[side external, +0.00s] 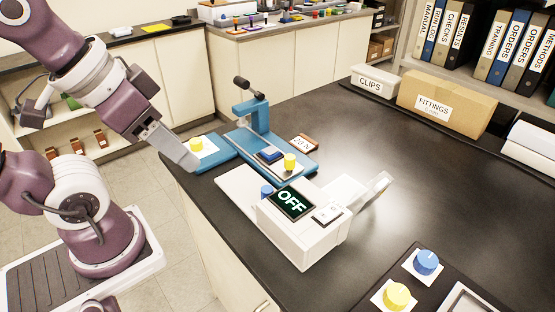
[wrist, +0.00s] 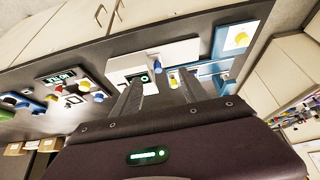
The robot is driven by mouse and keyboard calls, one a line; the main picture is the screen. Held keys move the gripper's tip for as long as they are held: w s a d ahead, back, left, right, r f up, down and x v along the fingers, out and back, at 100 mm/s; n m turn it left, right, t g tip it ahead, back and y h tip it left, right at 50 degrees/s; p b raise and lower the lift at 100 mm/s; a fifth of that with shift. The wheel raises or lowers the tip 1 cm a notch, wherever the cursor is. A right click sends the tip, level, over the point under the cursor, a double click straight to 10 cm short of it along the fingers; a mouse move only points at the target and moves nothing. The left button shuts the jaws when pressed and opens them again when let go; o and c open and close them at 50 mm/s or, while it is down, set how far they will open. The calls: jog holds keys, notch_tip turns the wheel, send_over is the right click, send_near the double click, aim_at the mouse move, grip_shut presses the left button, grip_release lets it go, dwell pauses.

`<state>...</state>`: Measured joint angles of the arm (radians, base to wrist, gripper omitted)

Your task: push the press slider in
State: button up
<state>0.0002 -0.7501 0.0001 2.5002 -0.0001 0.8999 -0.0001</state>
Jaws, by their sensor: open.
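A blue press-like fixture (side external: 250,118) with an upright column and a black-tipped arm stands on the dark bench. On its long blue base are a dark blue block (side external: 270,155) and a yellow knob (side external: 290,161). At its left end a blue part carries a white plate with another yellow knob (side external: 197,144). I cannot tell which part is the press slider. My gripper (side external: 172,150) is open and empty, at the bench's left edge, close to that left knob; contact cannot be told. In the wrist view its fingers (wrist: 157,88) are apart, and a yellow knob (wrist: 240,38) shows beyond them.
A white instrument (side external: 300,238) with an OFF display stands in front of the fixture. A panel with blue and yellow knobs (side external: 426,262) lies at the front right. A FITTINGS box (side external: 445,100) and a CLIPS box (side external: 374,82) stand behind. The bench's right middle is clear.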

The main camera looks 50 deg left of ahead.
dwell(0.4)
jog(key=shift+c, duration=0.7)
jog(key=n+g, duration=0.3)
jog(key=g, duration=0.3)
send_over(291, 156)
jog(key=f, duration=0.8)
jog(key=shift+s+f, duration=0.2)
jog(key=shift+f, duration=0.2)
notch_tip(291, 156, down, 7)
jog(key=shift+r, duration=0.1)
jog(key=shift+w+f, duration=0.1)
jog(key=shift+f, duration=0.2)
jog(key=shift+c, duration=0.5)
